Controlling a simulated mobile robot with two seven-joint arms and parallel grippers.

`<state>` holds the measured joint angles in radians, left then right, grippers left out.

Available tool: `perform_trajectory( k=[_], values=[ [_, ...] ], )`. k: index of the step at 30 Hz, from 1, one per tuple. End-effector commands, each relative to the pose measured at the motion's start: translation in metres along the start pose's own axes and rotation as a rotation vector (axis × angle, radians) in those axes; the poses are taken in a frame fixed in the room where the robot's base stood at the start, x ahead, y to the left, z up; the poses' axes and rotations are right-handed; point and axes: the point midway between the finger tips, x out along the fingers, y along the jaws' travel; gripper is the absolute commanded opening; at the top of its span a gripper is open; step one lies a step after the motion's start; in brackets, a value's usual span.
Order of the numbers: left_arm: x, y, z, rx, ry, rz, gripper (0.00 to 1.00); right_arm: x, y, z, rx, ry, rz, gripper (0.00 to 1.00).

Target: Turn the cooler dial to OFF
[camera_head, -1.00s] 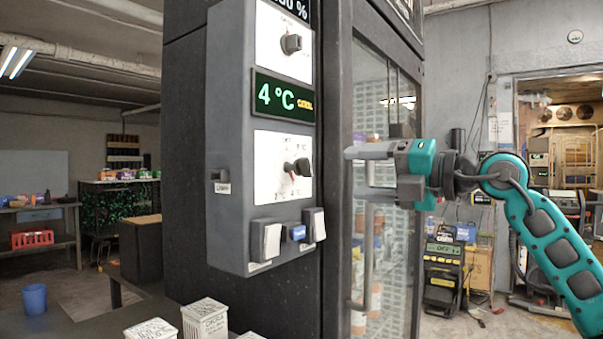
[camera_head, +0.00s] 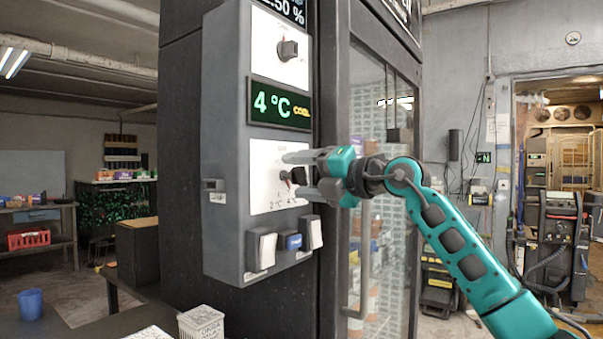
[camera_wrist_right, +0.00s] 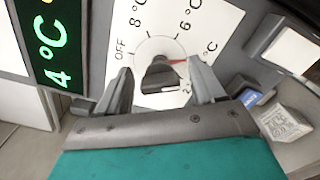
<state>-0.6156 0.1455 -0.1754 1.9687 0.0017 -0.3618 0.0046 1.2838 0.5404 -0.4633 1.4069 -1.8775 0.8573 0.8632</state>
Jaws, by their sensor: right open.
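The cooler dial is a dark knob on a white plate (camera_head: 265,190) below the green 4 °C display (camera_head: 281,103). In the wrist view the knob (camera_wrist_right: 160,76) has a red pointer aimed right, toward a partly hidden °C mark. The OFF mark (camera_wrist_right: 121,49) is to the left of the knob, with 8 °C and 6 °C above. My right gripper (camera_head: 298,175) is open at the dial, one finger above the knob and one below. In the wrist view its fingers stand on either side of the knob, and contact is unclear. My left gripper is out of view.
A second dial (camera_head: 288,50) sits above the display. White switches (camera_head: 261,250) and a blue button (camera_head: 293,241) are below the plate. The glass cooler door with its handle (camera_head: 365,260) is to the right. A white box (camera_head: 201,322) stands below the panel.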

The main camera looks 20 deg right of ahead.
Motion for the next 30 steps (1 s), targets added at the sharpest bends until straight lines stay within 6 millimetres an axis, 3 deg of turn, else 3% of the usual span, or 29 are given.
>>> perform_trajectory(
  k=[10,27,30],
  values=[
    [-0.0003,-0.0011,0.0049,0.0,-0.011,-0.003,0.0,0.0039,0.0001,0.0002,-0.001,-0.001,0.001,0.68],
    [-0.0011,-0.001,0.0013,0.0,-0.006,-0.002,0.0,0.0036,0.0001,0.0002,0.0,-0.001,0.001,0.14],
    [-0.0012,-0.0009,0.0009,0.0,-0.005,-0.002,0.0,0.0036,0.0001,0.0002,-0.001,-0.001,0.001,0.12]
  ],
)
